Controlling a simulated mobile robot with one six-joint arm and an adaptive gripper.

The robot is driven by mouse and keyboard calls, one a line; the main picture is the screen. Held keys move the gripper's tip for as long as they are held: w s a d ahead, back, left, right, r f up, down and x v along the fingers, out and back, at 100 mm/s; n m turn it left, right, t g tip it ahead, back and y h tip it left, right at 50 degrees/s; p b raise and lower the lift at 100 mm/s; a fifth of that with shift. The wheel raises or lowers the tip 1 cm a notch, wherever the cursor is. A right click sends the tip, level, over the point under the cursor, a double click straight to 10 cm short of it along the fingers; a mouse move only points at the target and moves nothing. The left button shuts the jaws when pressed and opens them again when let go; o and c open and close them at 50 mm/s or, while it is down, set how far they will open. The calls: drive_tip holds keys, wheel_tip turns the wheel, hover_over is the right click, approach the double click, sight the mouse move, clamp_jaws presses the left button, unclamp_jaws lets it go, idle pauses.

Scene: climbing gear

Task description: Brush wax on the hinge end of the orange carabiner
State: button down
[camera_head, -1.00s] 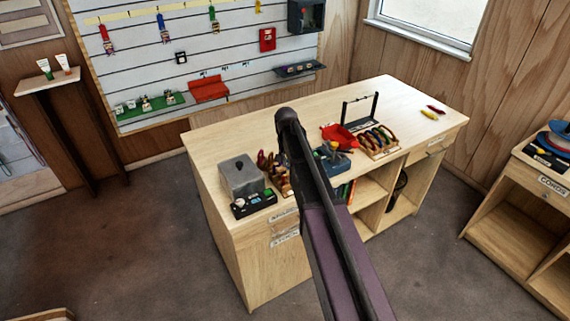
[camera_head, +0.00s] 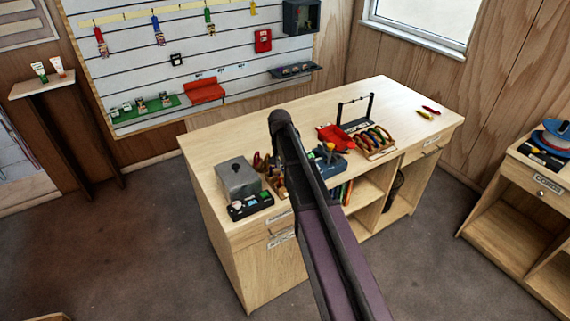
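A wooden rack (camera_head: 366,153) on the workbench holds several coloured carabiners (camera_head: 378,138) standing in a row. Which one is orange is too small to tell for sure. A blue box (camera_head: 331,166) with small items in it stands left of the rack, partly behind my arm. I cannot make out a wax brush or a wax tin for certain. My dark arm rises from the bottom of the view and crosses in front of the bench. Its gripper does not show, so I cannot see its fingers or anything in them.
The workbench (camera_head: 225,139) has a grey metal box (camera_head: 238,178), a black tray (camera_head: 249,205), a red tray (camera_head: 336,137) and a black frame (camera_head: 370,107).

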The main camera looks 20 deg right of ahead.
drive_tip(key=a, duration=0.1)
drive_tip(key=s+a, duration=0.1)
drive_tip(key=a, duration=0.1)
idle(0.4)
wheel_tip(320, 180, up, 6)
drive_tip(key=p, duration=0.6)
idle(0.4)
idle(0.3)
drive_tip(key=shift+r+p, duration=1.5)
drive_tip(key=shift+f, duration=0.1)
